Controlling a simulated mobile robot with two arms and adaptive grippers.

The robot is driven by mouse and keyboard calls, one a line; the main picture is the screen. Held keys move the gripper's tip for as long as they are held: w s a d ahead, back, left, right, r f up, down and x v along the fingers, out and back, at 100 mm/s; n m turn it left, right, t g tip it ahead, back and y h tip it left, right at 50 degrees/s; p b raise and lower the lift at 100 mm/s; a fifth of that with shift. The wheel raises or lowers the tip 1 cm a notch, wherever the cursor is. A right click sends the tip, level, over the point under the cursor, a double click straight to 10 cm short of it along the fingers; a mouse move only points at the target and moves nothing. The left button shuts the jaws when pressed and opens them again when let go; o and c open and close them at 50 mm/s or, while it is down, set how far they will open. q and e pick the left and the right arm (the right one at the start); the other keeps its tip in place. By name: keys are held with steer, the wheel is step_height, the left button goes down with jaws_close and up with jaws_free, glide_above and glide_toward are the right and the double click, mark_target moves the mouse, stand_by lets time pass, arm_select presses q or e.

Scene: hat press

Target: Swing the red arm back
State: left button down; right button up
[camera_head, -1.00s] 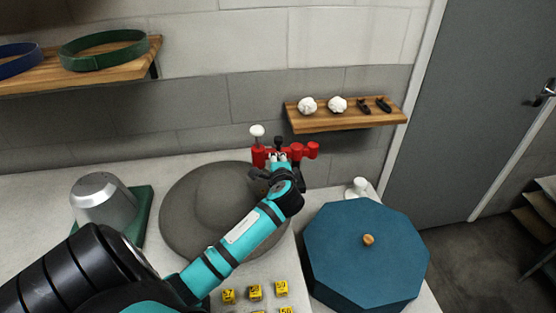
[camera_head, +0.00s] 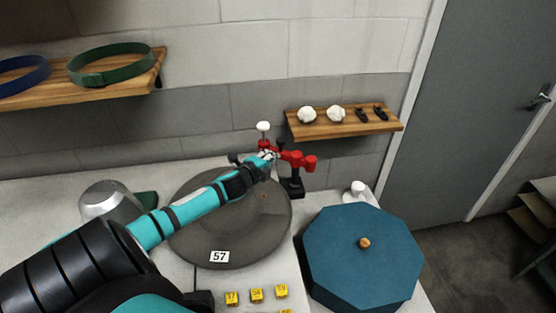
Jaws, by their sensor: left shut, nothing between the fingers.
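The red arm (camera_head: 299,160) is mounted on a black post (camera_head: 295,186) behind the grey hat, near the wall. A white knob (camera_head: 263,126) stands up at its left part. My left gripper (camera_head: 263,156) is shut and empty at the left part of the red arm, above the back of the hat. It partly hides the red arm there, and I cannot tell whether they touch. My right gripper is out of view.
The wide grey hat (camera_head: 262,220) with a "57" label lies below my left arm. Yellow tags (camera_head: 256,295) lie in front. A wall shelf (camera_head: 345,125) hangs behind.

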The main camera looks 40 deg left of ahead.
mark_target(274, 150)
arm_select(q)
steer(key=shift+w+a, duration=0.35)
steer(key=shift+w, duration=0.35)
steer(key=shift+w+a, duration=0.35)
steer(key=shift+w, duration=0.5)
